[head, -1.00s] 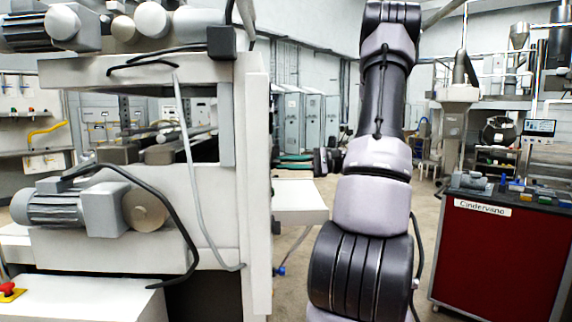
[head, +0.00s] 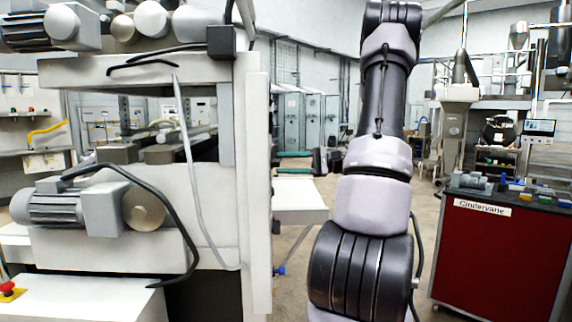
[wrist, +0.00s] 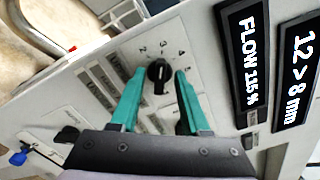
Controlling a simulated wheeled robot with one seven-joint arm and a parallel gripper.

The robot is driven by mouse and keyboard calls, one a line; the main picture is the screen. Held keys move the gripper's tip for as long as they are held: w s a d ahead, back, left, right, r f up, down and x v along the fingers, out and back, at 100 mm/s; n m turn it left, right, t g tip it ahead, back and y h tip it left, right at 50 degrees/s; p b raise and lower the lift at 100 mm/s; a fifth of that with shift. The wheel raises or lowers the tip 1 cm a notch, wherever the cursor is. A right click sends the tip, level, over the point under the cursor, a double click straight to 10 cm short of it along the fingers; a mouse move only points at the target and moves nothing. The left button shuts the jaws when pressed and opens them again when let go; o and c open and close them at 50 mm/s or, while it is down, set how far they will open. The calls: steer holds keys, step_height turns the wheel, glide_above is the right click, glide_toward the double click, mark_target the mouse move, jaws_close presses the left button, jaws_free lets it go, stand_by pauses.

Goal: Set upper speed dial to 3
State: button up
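A black dial (wrist: 158,74) sits on the pale control panel, with printed numbers, 2 to 4 among them, around its top in the wrist view. I cannot tell surely which number its pointer marks, or whether it is the upper dial. My gripper (wrist: 158,76) has green fingers, one on each side of the dial, with gaps visible between fingers and dial. In the head view my gripper (head: 292,162) reaches left to the machine's side. The panel and dial are hidden there.
Two black displays, reading FLOW 115 % (wrist: 248,55) and 12 > 8 mm (wrist: 297,72), are right of the dial. A dark knob (wrist: 68,136) is lower left. In the head view a red cabinet (head: 497,255) stands right, with floor between it and the machine.

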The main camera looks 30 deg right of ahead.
steer(key=shift+d, duration=0.15)
steer(key=v, duration=1)
steer(key=shift+s+d, duration=0.2)
steer(key=shift+d, duration=0.05)
steer(key=shift+a, duration=0.1)
